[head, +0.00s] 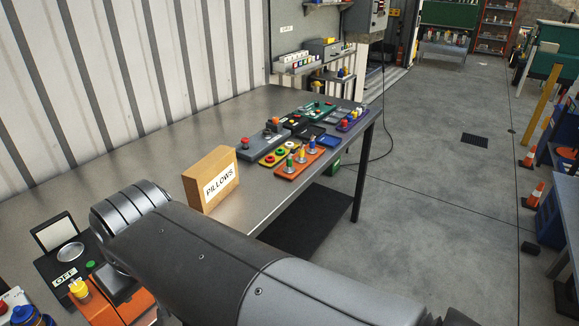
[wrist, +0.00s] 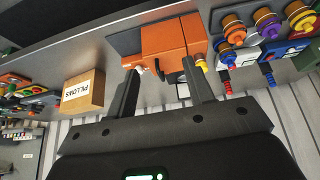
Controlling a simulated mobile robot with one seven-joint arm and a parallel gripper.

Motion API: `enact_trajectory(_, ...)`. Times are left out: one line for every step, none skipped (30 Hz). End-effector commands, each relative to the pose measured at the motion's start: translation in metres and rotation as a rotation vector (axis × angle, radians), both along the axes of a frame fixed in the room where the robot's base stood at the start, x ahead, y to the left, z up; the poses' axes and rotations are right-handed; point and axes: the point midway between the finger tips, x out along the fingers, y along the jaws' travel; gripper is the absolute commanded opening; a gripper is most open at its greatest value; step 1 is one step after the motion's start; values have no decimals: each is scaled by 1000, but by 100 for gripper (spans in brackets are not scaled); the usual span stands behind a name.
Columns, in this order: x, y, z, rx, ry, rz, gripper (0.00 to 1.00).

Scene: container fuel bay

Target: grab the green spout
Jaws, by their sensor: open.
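A small upright piece with a green top, which looks like the green spout (head: 290,161), stands at the near left end of an orange tray (head: 285,174) on the metal workbench in the head view. Yellow-topped (head: 302,155) and blue-topped (head: 312,147) pieces stand beside it. In the wrist view the trays show small at the left edge, and I cannot pick out the green spout. My gripper (wrist: 161,70) is open and empty. Its fingers point toward an orange box-shaped device (wrist: 172,45), well apart from the orange tray. My arm hides the gripper in the head view.
A cardboard box labelled PILLOWS (head: 211,180) stands on the workbench (head: 130,165) between my arm and the trays. A grey box with a red button (head: 261,146) and several other trays crowd the far end. Open floor (head: 430,190) lies to the right.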

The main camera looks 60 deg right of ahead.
Motion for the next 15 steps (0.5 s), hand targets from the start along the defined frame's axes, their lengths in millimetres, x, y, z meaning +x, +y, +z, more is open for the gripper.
enact_trajectory(14,-8,8,-11,11,-14,48)
enact_trajectory(22,-13,13,-17,16,-21,48)
enact_trajectory(34,-20,19,-27,23,-27,48)
enact_trajectory(44,-26,24,-34,28,-34,48)
enact_trajectory(53,-32,29,-41,33,-38,48)
enact_trajectory(65,-41,34,-48,40,-46,48)
enact_trajectory(74,-48,38,-54,46,-50,48)
enact_trajectory(83,-56,42,-59,51,-55,48)
enact_trajectory(95,-66,46,-64,59,-60,48)
enact_trajectory(104,-74,49,-69,64,-65,48)
enact_trajectory(113,-83,51,-72,69,-68,48)
enact_trajectory(124,-95,54,-76,76,-75,48)
enact_trajectory(133,-105,56,-78,80,-78,48)
enact_trajectory(141,-115,58,-81,85,-82,48)
enact_trajectory(152,-128,59,-83,93,-87,48)
